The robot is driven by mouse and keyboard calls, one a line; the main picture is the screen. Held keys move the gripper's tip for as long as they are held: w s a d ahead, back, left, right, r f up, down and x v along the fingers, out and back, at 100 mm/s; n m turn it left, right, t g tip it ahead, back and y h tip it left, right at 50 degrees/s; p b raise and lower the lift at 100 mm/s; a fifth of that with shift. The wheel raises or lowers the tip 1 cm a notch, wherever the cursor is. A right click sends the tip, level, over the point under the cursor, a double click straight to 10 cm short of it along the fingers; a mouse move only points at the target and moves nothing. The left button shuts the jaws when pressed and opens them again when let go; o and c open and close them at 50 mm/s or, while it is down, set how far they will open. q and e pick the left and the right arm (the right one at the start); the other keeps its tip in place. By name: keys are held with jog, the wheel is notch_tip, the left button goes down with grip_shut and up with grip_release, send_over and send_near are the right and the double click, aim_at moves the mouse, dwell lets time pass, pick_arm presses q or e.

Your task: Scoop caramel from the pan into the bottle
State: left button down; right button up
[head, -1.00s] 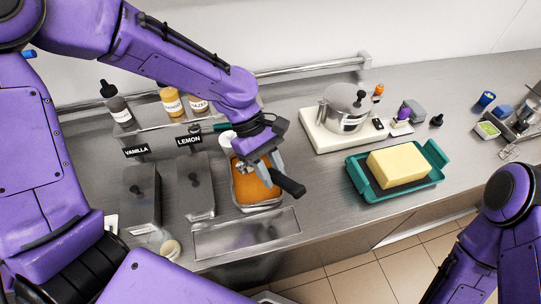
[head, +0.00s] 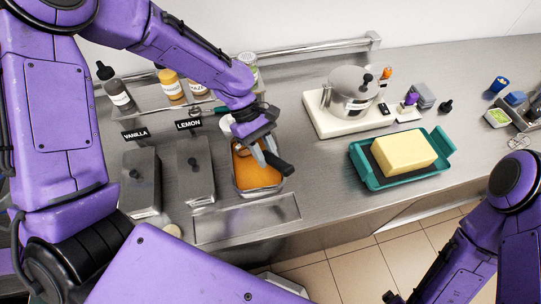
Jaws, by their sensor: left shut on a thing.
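A steel pan (head: 257,186) of orange-brown caramel (head: 258,172) is sunk in the counter at the right end of the row of pans. My left gripper (head: 264,158) is over this pan, shut on a dark-handled tool (head: 279,164). The tool's working end is hidden by the gripper, and I cannot tell whether it touches the caramel. Several bottles stand on the shelf behind: a dark-capped bottle (head: 116,92), a yellow-capped bottle (head: 170,85) and another partly behind my left arm. I cannot tell which is the task's bottle.
Lidded pans marked VANILLA (head: 141,180) and LEMON (head: 195,171) sit left of the caramel. A pot (head: 350,90) stands on a white base (head: 318,122). A teal tray (head: 440,163) holds a yellow block (head: 404,152). Bare counter lies between the caramel pan and tray.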

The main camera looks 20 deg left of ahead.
aim_at(274, 161)
pick_arm(q)
jog(key=shift+a+r, duration=0.1)
jog(key=shift+a, duration=0.6)
jog(key=shift+w+a, duration=0.4)
jog(key=shift+a, duration=0.15)
jog(key=shift+d+f+y, duration=0.3)
jog(key=shift+f+y, duration=0.05)
jog(key=shift+y, duration=0.15)
jog(key=shift+s+d+r, duration=0.15)
jog(key=shift+d+r, duration=0.1)
jog(key=shift+r, duration=0.55)
jog(key=shift+s+d+r, duration=0.15)
jog(key=shift+d+r, duration=0.05)
jog(key=shift+r, duration=0.6)
jog(key=shift+s+d+r, duration=0.15)
jog(key=shift+d+r, duration=0.1)
jog(key=shift+r, duration=0.55)
jog(key=shift+s+d+f+t+y, duration=0.1)
jog(key=shift+s+d+t+y, duration=0.25)
jog(key=shift+d+y, duration=0.25)
jog(key=shift+s+d+r+t+y, duration=0.1)
jog(key=shift+s+d+t+y, duration=0.1)
jog(key=shift+d+t+y, duration=0.3)
jog(key=shift+s+d+f+t+y, duration=0.1)
jog(key=shift+s+d+t+y, duration=0.2)
jog(key=shift+d+y, duration=0.35)
jog(key=shift+a, duration=0.1)
